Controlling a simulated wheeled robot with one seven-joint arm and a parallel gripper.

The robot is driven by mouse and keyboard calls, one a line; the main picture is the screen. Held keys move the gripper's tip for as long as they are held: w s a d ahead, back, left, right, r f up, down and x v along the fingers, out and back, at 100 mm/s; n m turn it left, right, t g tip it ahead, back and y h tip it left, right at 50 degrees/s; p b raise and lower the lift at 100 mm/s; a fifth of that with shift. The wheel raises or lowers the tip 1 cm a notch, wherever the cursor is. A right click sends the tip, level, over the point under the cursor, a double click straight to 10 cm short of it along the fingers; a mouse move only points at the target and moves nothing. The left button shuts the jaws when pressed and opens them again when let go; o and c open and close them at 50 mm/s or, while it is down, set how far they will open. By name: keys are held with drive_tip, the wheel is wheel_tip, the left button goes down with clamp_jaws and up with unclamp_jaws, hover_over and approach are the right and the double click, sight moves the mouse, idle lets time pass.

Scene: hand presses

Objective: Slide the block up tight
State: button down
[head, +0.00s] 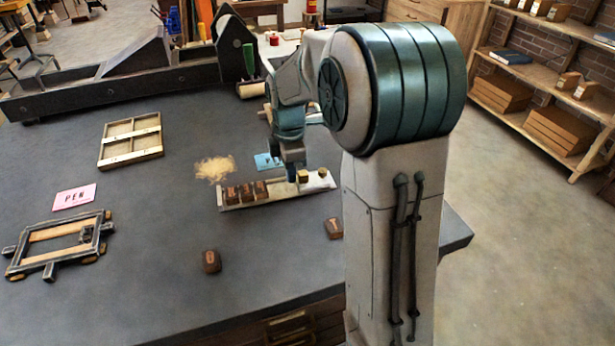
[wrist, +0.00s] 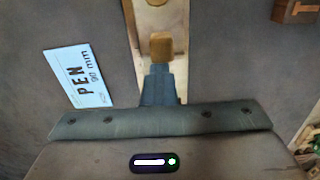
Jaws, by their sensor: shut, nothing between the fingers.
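A shallow pale tray (head: 284,193) lies on the dark bench. Three brown letter blocks (head: 247,191) stand side by side in its left part. A small yellowish block (head: 303,176) is in its right part, and it also shows in the wrist view (wrist: 161,46). A second small yellowish piece (head: 322,173) is at the tray's right end. My gripper (head: 292,177) is shut and empty, low over the tray between the letter blocks and the yellowish block. In the wrist view its fingertips (wrist: 159,70) are right against or just short of that block; I cannot tell which.
A blue card (head: 266,162) lies behind the tray. Loose brown blocks lie in front (head: 211,262) and at front right (head: 333,228). At left are a pink PEN card (head: 75,197), a metal frame (head: 60,243) and a wooden frame (head: 131,141). Shavings (head: 215,168) lie behind the letters.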

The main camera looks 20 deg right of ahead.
sight(312, 178)
drive_tip(key=shift+s+d, duration=0.2)
drive_tip(key=shift+d, duration=2.3)
drive_tip(key=c, duration=1.2)
unclamp_jaws()
drive_tip(key=shift+c, duration=0.2)
drive_tip(key=shift+p, duration=0.3)
drive_tip(key=shift+r, duration=0.1)
wheel_tip(312, 178, up, 7)
drive_tip(key=p, duration=0.5)
drive_tip(key=shift+p, duration=0.3)
